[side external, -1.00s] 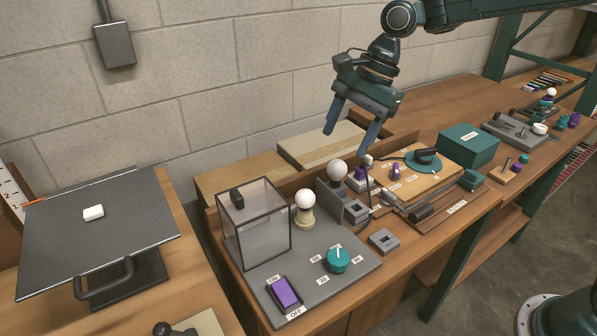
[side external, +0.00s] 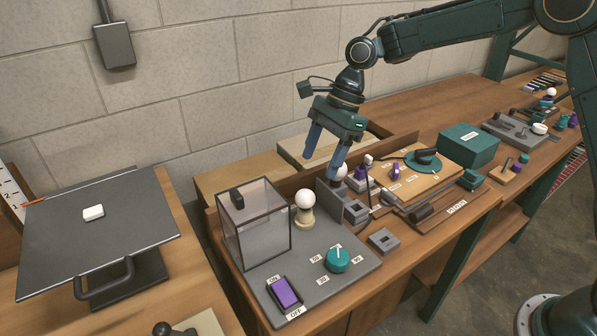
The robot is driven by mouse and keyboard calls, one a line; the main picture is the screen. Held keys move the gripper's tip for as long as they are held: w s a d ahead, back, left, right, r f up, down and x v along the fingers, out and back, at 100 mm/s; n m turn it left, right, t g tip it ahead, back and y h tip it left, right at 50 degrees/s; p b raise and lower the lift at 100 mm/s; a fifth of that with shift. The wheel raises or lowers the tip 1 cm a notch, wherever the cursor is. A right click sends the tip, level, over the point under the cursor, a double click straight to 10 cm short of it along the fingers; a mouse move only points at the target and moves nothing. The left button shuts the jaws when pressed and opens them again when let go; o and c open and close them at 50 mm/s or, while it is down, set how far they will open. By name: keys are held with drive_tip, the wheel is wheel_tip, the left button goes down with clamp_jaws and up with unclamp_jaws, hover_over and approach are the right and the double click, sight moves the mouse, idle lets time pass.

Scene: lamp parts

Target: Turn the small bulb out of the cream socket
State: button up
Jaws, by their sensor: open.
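A round white bulb (side external: 304,199) sits upright in the cream socket (side external: 305,222) on the grey panel, to the right of the clear box. My gripper (side external: 321,168) is open and empty, pointing down, above and slightly right of this bulb in the picture. It appears apart from the bulb. A second round white bulb (side external: 341,170) by the grey upright plate is partly hidden behind my right finger.
A clear dark-framed box (side external: 256,228) stands close left of the cream socket. A grey upright plate (side external: 328,201) stands close on its right. A teal knob (side external: 338,260) and purple switch (side external: 285,292) are in front.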

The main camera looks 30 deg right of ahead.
sight(303, 211)
drive_tip(key=x, duration=1.2)
drive_tip(key=shift+f, duration=0.1)
drive_tip(key=c, duration=0.9)
drive_tip(key=shift+o, duration=1)
drive_tip(key=shift+c, duration=1.2)
drive_tip(key=n+g, duration=0.1)
drive_tip(key=n, duration=0.2)
drive_tip(key=shift+d+n, duration=0.1)
drive_tip(key=shift+n, duration=0.3)
drive_tip(key=n+g+h, duration=0.1)
drive_tip(key=n, duration=0.2)
drive_tip(key=shift+s, duration=0.15)
drive_tip(key=shift+g, duration=0.3)
